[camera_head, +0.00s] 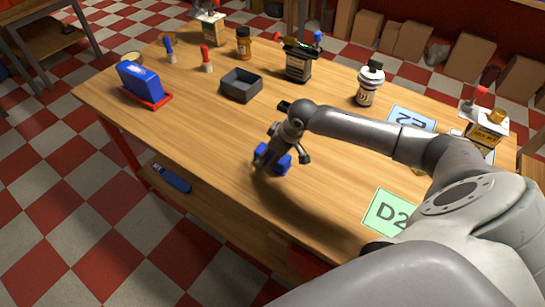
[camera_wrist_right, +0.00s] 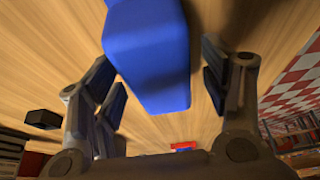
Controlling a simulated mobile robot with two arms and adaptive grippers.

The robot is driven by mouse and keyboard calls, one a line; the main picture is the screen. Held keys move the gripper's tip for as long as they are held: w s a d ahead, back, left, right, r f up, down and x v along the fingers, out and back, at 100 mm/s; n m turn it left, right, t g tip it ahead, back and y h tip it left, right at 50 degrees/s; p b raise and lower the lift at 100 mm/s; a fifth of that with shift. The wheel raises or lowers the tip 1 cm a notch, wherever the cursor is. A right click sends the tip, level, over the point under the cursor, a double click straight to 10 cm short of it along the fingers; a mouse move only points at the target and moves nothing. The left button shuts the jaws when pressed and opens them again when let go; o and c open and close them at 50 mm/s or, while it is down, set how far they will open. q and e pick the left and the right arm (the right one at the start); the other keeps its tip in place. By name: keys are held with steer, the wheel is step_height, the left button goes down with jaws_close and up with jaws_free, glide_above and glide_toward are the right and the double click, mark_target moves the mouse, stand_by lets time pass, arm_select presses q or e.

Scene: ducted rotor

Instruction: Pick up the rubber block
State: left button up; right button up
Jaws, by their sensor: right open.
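A blue block (camera_wrist_right: 150,55), which looks like the rubber block, lies on the wooden table (camera_head: 210,140). In the right wrist view it sits between the spread fingers of my right gripper (camera_wrist_right: 160,75), with a visible gap on the right side. In the head view the blue block (camera_head: 281,162) shows only in part under my right gripper (camera_head: 270,157), which is open and pointing down over it. The gripper hides much of the block. My left gripper is not in view.
A blue object on a red base (camera_head: 153,97) stands at the table's left. A green D2 card (camera_head: 388,212) lies at right. Table around the block is clear.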

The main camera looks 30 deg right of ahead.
mark_target(273, 154)
steer(key=shift+c, duration=0.2)
steer(key=c, duration=1.2)
steer(key=shift+r+b, duration=0.1)
steer(key=shift+b, duration=0.3)
steer(key=r, duration=0.4)
steer(key=shift+s+r+b, duration=0.1)
steer(key=shift+s+b, duration=0.2)
steer(key=shift+s+a+r+b, duration=0.2)
steer(key=shift+s+a+r, duration=0.45)
steer(key=shift+s+r, duration=1.2)
steer(key=shift+s+a+r+b, duration=0.2)
steer(key=shift+s+a+r, duration=0.7)
steer(key=shift+s, duration=1.55)
steer(key=shift+s+a+r+b, duration=0.2)
steer(key=shift+s+a+r, duration=0.15)
steer(key=shift+s+r, duration=1.65)
